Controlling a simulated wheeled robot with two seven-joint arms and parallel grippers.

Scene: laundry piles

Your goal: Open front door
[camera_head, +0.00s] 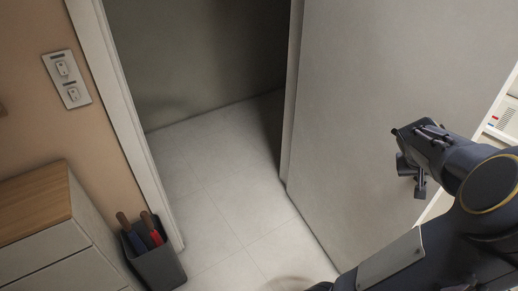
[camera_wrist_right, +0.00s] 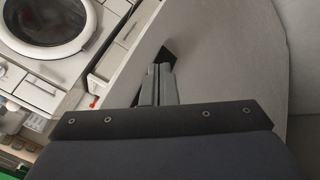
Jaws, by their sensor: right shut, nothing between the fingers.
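The front door (camera_head: 375,95) is a plain pale grey panel on the right of the head view, and it stands open beside the doorway. It also shows as a wide grey surface in the wrist view (camera_wrist_right: 225,70). My right gripper (camera_head: 402,134) is in front of the door panel, shut and empty. Its fingers (camera_wrist_right: 160,72) point at the door in the wrist view. A dark piece, probably the door handle (camera_head: 418,183), shows just below the gripper; I cannot tell whether they touch. My left gripper is out of view.
The doorway has a white frame (camera_head: 125,110) at left and a clear tiled floor (camera_head: 215,195). A washing machine (camera_wrist_right: 45,25) is behind the door's edge.

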